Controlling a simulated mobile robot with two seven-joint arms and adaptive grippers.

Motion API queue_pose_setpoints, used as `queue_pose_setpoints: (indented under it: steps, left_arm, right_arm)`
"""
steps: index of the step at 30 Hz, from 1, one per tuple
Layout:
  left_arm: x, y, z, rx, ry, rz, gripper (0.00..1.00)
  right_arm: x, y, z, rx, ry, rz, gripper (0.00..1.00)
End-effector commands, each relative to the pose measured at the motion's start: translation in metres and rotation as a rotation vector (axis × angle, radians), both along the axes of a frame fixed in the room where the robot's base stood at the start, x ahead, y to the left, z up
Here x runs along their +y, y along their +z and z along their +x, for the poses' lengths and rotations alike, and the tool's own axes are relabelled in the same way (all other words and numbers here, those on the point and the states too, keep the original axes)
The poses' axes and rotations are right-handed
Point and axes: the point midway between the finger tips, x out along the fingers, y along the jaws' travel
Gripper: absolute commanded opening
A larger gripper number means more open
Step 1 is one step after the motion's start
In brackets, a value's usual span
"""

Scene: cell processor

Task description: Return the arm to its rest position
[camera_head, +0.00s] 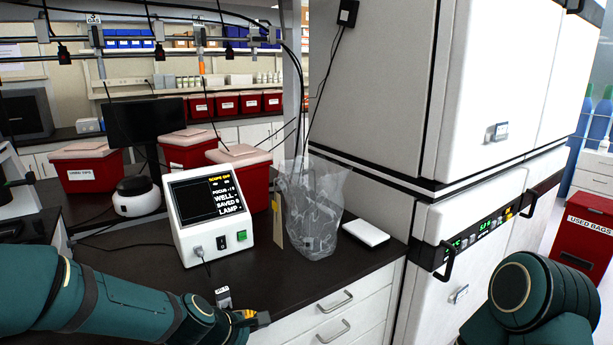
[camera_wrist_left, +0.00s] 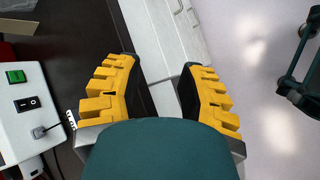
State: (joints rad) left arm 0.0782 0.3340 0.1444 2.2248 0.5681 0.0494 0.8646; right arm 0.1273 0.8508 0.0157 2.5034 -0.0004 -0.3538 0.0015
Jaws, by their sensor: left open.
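My left arm (camera_head: 110,300) comes in low from the left in the head view, reaching along the front of the dark counter. Its gripper (camera_head: 252,318) is at the counter's front edge, above the white drawers, with only a bit of yellow finger showing. In the left wrist view the gripper (camera_wrist_left: 160,75) has its two yellow fingers wide apart with nothing between them. The counter edge and drawer fronts show beyond the gap. My right arm (camera_head: 530,300) shows at the bottom right of the head view, and its gripper is out of sight.
A scope box with a screen (camera_head: 208,205) stands behind the left gripper. A clear bag (camera_head: 312,215) and a white pad (camera_head: 365,232) are on the counter (camera_head: 300,275). A tall white cabinet (camera_head: 385,110) stands right. Red bins (camera_head: 90,170) are behind. Floor (camera_wrist_left: 265,80) is open before the drawers.

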Motion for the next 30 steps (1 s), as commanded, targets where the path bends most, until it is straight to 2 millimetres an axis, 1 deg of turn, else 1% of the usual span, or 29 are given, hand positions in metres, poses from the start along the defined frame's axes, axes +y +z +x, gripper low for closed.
queue_pose_setpoints:
  steps: [1,2,3,5,6,9,12,15,18,21,30]
  left_arm:
    - [0.000,-0.037,-0.014,0.016,-0.097,0.083,0.39]
    - [0.001,-0.056,-0.023,0.017,-0.164,0.135,0.39]
    - [0.001,-0.082,-0.035,0.015,-0.260,0.201,0.39]
    - [0.001,-0.117,-0.057,0.009,-0.414,0.289,0.39]
    - [0.000,-0.139,-0.072,0.002,-0.523,0.341,0.39]
    - [-0.003,-0.183,-0.112,-0.029,-0.783,0.434,0.39]
    - [-0.008,-0.211,-0.145,-0.072,-0.992,0.484,0.39]
    - [-0.011,-0.226,-0.167,-0.111,-1.130,0.505,0.39]
    - [-0.013,-0.233,-0.178,-0.135,-1.199,0.514,0.39]
    - [-0.014,-0.234,-0.181,-0.142,-1.219,0.516,0.39]
    - [-0.014,-0.234,-0.179,-0.142,-1.214,0.517,0.39]
  right_arm:
    - [0.000,0.000,0.000,0.000,0.000,0.000,0.47]
    - [0.000,0.000,0.000,0.000,0.000,0.000,0.47]
    - [0.000,0.000,0.000,0.000,0.000,0.000,0.47]
    - [0.000,0.000,0.000,0.000,0.000,0.000,0.47]
    - [0.000,0.000,0.000,0.000,0.000,0.000,0.47]
    - [0.000,0.000,0.000,0.000,0.000,0.000,0.47]
    - [0.000,0.000,0.000,0.000,0.000,0.000,0.47]
    - [0.000,0.000,0.000,0.000,0.000,0.000,0.47]
    - [0.000,0.000,0.000,0.000,0.000,0.000,0.47]
    - [0.000,0.000,0.000,0.000,0.000,0.000,0.47]
    - [0.000,0.000,0.000,0.000,0.000,0.000,0.47]
